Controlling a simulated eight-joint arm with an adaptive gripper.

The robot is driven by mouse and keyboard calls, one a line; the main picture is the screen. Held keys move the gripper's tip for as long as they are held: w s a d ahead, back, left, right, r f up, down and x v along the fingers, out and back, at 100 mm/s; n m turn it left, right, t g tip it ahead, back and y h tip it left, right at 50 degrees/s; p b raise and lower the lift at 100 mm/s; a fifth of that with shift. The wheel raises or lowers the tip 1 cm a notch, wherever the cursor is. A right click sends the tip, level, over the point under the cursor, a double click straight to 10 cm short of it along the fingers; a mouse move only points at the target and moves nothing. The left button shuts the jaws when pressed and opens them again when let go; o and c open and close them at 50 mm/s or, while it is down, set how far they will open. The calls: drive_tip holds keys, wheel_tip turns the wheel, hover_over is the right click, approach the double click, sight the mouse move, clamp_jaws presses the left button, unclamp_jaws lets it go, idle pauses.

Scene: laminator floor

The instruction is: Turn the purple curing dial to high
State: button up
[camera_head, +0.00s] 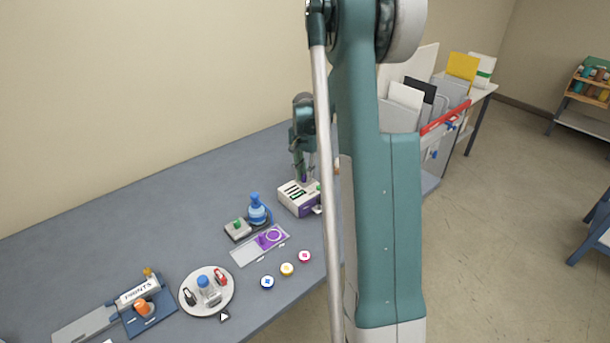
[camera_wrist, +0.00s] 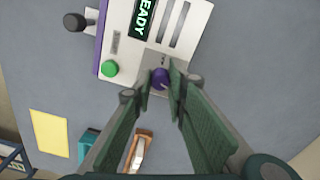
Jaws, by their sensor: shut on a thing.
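The purple curing dial (camera_wrist: 160,78) sits on a grey plate on the white and purple machine (camera_wrist: 120,40). In the wrist view my gripper (camera_wrist: 155,88) has its two green fingers closed around the dial, one on each side. The dial's pointer and any low or high marks cannot be made out. The machine's display shows letters ending in "EADY", and a green button (camera_wrist: 109,68) is beside it. In the head view the machine (camera_head: 298,198) stands on the table with my gripper (camera_head: 304,178) over its top; the dial is mostly hidden there.
Left of the machine are a blue bottle (camera_head: 257,212), a purple-marked card (camera_head: 270,238), several coloured discs and a round white tray (camera_head: 190,309). A rack of boards (camera_head: 399,117) stands behind my arm. The table's back left is clear.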

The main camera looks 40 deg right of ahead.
sight(305, 175)
idle(0.3)
drive_tip(key=o, duration=0.9)
drive_tip(key=shift+r, duration=0.15)
wheel_tip(305, 175, up, 12)
drive_tip(key=shift+f, duration=0.15)
idle(0.4)
